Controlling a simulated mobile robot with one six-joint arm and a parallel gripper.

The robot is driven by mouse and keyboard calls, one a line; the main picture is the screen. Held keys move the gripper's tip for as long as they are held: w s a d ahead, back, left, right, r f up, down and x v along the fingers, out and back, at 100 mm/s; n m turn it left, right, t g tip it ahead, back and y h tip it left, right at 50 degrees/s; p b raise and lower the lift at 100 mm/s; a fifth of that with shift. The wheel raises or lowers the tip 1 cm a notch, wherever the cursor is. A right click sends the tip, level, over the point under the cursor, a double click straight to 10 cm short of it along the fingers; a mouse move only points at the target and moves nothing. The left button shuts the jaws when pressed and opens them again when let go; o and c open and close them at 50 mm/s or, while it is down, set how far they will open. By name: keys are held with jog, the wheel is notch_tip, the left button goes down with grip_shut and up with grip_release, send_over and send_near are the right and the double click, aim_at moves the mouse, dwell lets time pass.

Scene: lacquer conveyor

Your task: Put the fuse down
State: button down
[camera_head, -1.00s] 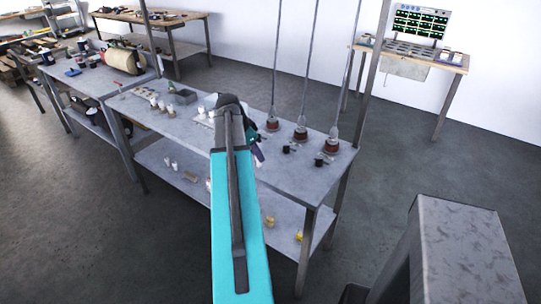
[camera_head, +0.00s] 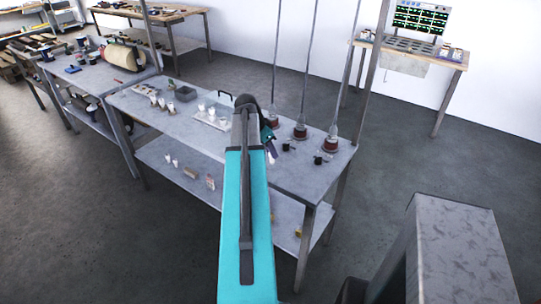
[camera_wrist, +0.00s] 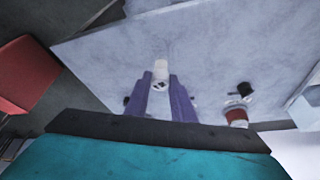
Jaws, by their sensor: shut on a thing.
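The fuse (camera_wrist: 161,72) is a small white cylinder with a darker mark on its near end. In the wrist view it sits between the tips of my gripper's purple fingers (camera_wrist: 161,88), which are shut on it. In the head view my gripper (camera_head: 270,146) is over the front part of the grey metal table (camera_head: 300,178), partly hidden by my arm. A small pale bit below it, likely the fuse (camera_head: 271,158), shows there. I cannot tell whether the fuse touches the table.
A red object (camera_wrist: 28,75) shows in the wrist view.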

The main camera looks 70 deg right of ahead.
jog(key=shift+f+p, duration=0.45)
jog(key=shift+f, duration=0.85)
jog(key=shift+f, duration=0.1)
jog(key=c, duration=1.5)
grip_release()
jog(key=shift+r, duration=0.2)
jog(key=shift+b+v, duration=1.35)
jog(key=shift+v, duration=4.6)
jog(key=shift+w, duration=0.1)
